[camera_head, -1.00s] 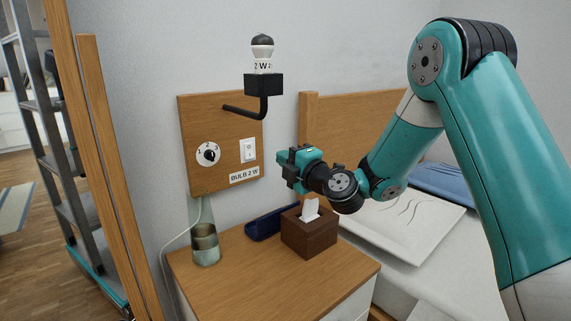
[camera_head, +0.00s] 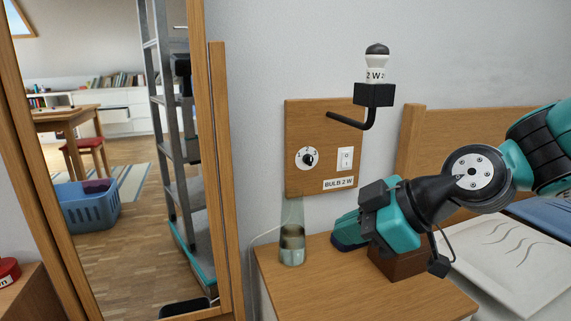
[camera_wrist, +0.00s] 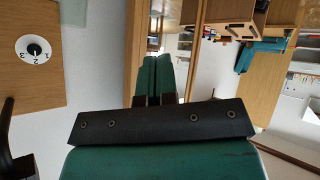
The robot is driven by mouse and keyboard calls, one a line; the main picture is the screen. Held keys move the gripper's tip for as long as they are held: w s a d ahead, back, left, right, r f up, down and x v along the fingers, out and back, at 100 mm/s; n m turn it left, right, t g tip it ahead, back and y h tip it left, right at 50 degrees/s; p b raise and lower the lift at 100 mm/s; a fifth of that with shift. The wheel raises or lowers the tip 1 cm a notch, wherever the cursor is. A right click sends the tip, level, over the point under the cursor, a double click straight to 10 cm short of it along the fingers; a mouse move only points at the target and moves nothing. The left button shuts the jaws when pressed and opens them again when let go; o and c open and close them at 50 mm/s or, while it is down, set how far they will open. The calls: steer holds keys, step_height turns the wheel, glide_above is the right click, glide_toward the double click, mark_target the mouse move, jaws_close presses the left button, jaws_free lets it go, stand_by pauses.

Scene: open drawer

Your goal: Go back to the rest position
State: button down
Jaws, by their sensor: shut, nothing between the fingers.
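My gripper (camera_head: 347,222) hangs over the back of the bedside cabinet (camera_head: 370,297), in front of and below the wooden switch board (camera_head: 300,130). In the wrist view its two teal fingers (camera_wrist: 152,78) lie together, shut and empty. The arm comes in from the right edge. My wrist hides most of the brown tissue box (camera_head: 397,265) and part of the dark blue case. The gripper looks apart from the board and the glass.
The board carries a dial (camera_head: 306,158), a white switch (camera_head: 345,158) and a bulb (camera_head: 375,66) on a black bracket. A glass (camera_head: 292,245) stands left of my gripper. The bed's headboard (camera_head: 460,130) and pillow (camera_head: 510,260) are at right. A wooden frame (camera_head: 222,180) stands at left.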

steer(key=s+d+f+m+g+h, duration=0.1)
steer(key=s+d+m+g+h, duration=0.2)
steer(key=s, duration=0.5)
steer(key=s+d+f+m+g+h, duration=0.1)
steer(key=s+d+m+g+h, duration=0.1)
steer(key=s+m, duration=0.45)
step_height(320, 180, up, 29)
steer(key=s+p, duration=0.2)
steer(key=p, duration=2.7)
steer(key=shift+d+r+n, duration=0.15)
steer(key=shift+d+n, duration=0.1)
steer(key=shift+n, duration=0.2)
